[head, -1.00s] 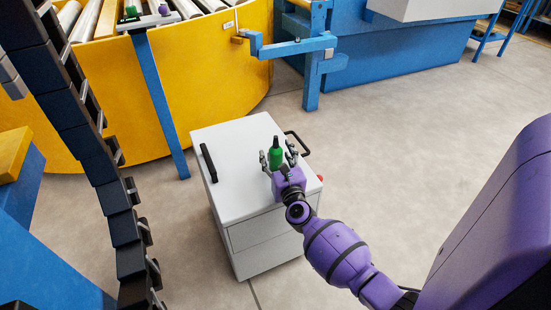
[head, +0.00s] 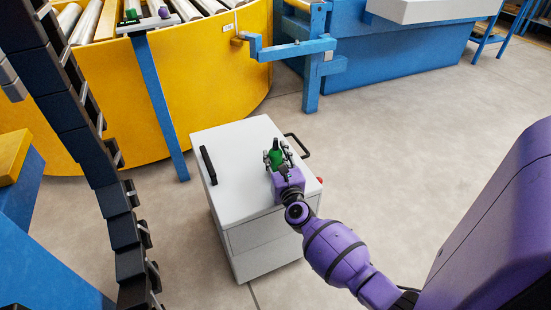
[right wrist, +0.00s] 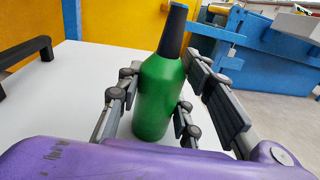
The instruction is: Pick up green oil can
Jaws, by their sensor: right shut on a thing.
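The green oil can (head: 275,157) with a dark nozzle stands on the right part of the white cabinet top. In the right wrist view the green oil can (right wrist: 160,95) looks upright, between the fingers. My right gripper (head: 279,156) is shut on it, with grey fingers on either side of its body; in the right wrist view the gripper (right wrist: 165,105) shows too. I cannot tell whether the can's base still touches the top. My left gripper is not in view.
The white cabinet (head: 235,180) has black handles (head: 208,165) on its top and a red button at its right edge. A yellow conveyor curve (head: 215,75) and a blue post (head: 311,75) stand behind it. The floor at right is open.

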